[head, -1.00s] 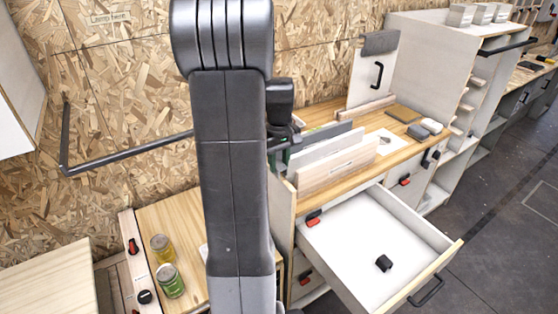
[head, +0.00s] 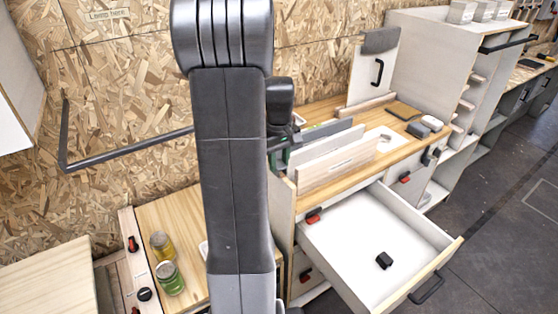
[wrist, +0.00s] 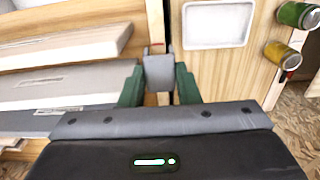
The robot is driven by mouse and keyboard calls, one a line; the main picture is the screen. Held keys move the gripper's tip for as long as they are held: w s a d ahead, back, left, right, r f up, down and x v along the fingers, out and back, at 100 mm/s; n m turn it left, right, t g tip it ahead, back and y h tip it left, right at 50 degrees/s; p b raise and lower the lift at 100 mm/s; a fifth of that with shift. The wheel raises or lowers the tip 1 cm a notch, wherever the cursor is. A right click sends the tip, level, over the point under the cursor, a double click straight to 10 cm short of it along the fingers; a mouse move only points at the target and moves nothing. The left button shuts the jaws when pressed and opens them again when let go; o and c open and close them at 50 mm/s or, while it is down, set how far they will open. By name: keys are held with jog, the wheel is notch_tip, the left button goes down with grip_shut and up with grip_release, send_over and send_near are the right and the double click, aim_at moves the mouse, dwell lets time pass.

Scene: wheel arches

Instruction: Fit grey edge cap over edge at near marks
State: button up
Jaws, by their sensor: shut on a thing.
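The grey edge cap (wrist: 159,73) is between the two green fingers of my gripper (wrist: 159,86), which is shut on it, in the wrist view. The cap lies at the lower end of a pale upright panel edge (wrist: 155,22), between the slanted boards and the wooden top. I cannot tell whether the cap is around the edge or only in front of it. Small reddish marks (wrist: 170,47) show close by the cap, partly hidden. In the head view my arm hides the cap and most of the gripper.
Upright boards (head: 335,170) stand on the bench left of the cap in the wrist view. A white tray (wrist: 219,24) and two jars (head: 169,278) are on the wooden top on the other side. An open drawer (head: 350,230) with a black block (head: 384,260) juts out at right.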

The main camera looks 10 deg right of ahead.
jog(key=shift+f, duration=0.15)
jog(key=shift+f, duration=0.25)
jog(key=shift+f+b, duration=0.4)
jog(key=shift+b, duration=0.05)
jog(key=o, duration=1)
jog(key=shift+r, duration=0.1)
notch_tip(320, 180, up, 14)
jog(key=shift+f+b, duration=0.15)
jog(key=shift+b, duration=0.25)
